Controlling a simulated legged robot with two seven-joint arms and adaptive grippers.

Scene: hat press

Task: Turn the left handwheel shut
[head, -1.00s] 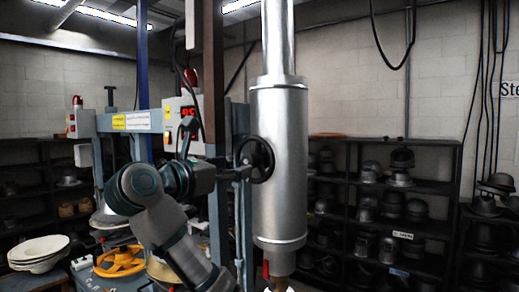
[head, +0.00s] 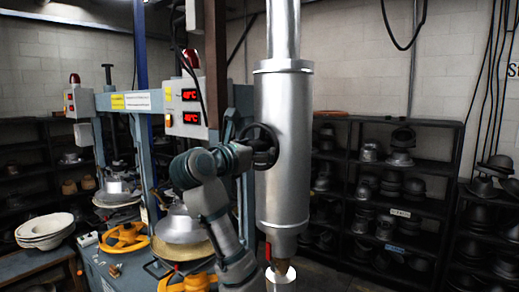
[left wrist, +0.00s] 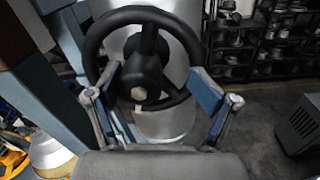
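The black handwheel (head: 262,141) is mounted on the left side of the upright steel cylinder (head: 284,150). In the left wrist view the handwheel (left wrist: 90,42) fills the upper left, with its hub and pale centre nut in front of the cylinder. My left gripper is close in front of the wheel in the head view (head: 247,157), its fingers mostly hidden there. In the left wrist view my left gripper (left wrist: 155,75) is open, its blue-padded fingers spread on either side of the hub, near the lower rim. I cannot tell whether they touch the rim. My right gripper is not in view.
Blue-grey press frames with a red-display control box (head: 187,108) stand left of the wheel. Yellow handwheels (head: 123,239) and white bowl-like pieces (head: 44,231) are at lower left. A red lever (head: 268,251) sits under the cylinder. Black hat-block shelves (head: 385,190) line the back wall.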

